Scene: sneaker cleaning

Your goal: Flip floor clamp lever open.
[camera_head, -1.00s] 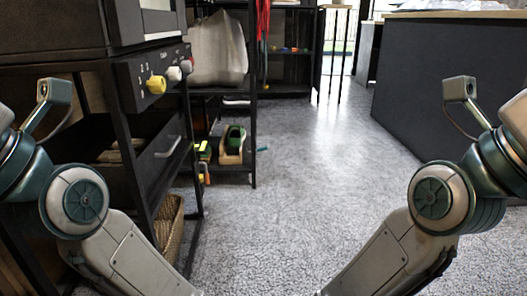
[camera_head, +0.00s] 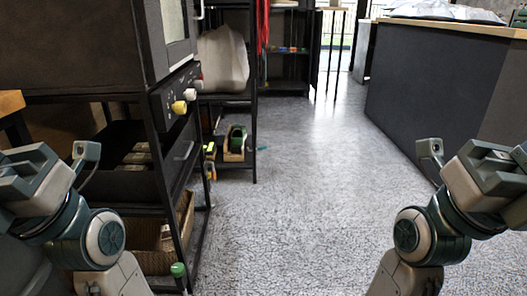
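I cannot make out a floor clamp for certain. A small green knob-like piece (camera_head: 178,269) shows low at the foot of the black rack on the left; I cannot tell whether it belongs to a clamp. Parts of both my arms show at the lower left and lower right. Their lower links run out of the bottom of the picture, so both grippers are out of view.
A black rack (camera_head: 181,225) on the left holds a wicker basket (camera_head: 187,222) low down. Yellow and white knobs (camera_head: 179,107) stick out above. Farther back, a wooden box (camera_head: 233,156) sits on a low shelf. A dark counter (camera_head: 432,92) stands right. Grey floor (camera_head: 300,200) between is clear.

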